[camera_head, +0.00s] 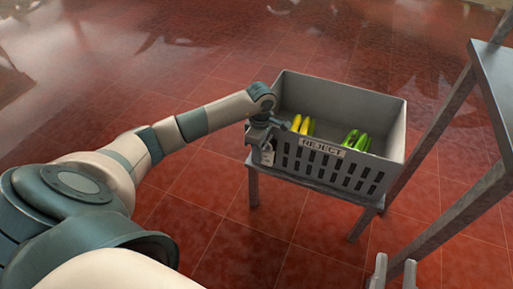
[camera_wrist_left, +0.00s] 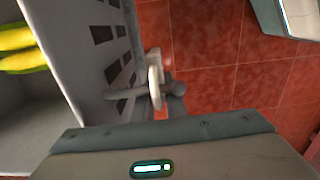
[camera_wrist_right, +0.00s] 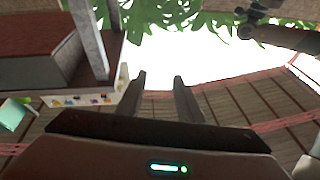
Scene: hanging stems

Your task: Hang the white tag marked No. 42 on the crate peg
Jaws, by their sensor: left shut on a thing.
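My left gripper (camera_head: 262,137) is at the left front corner of the grey crate (camera_head: 388,146), shut on the white tag (camera_head: 268,155). In the left wrist view the tag (camera_wrist_left: 154,78) shows nearly edge-on between the fingertips, close outside the crate wall (camera_wrist_left: 62,62). A short grey rod, likely the crate peg (camera_wrist_left: 120,94), reaches from the wall towards the tag; I cannot tell whether they touch. The tag's number is not readable. My right gripper (camera_head: 393,272) is open and empty at the bottom right; its spread fingers (camera_wrist_right: 159,92) show in the right wrist view.
The crate bears a REJECT label (camera_head: 322,147) and holds yellow produce (camera_head: 303,125) and green produce (camera_head: 356,140). It stands on a grey stand (camera_head: 253,188). A grey metal frame (camera_head: 440,145) rises at the right. The red tiled floor is clear in front.

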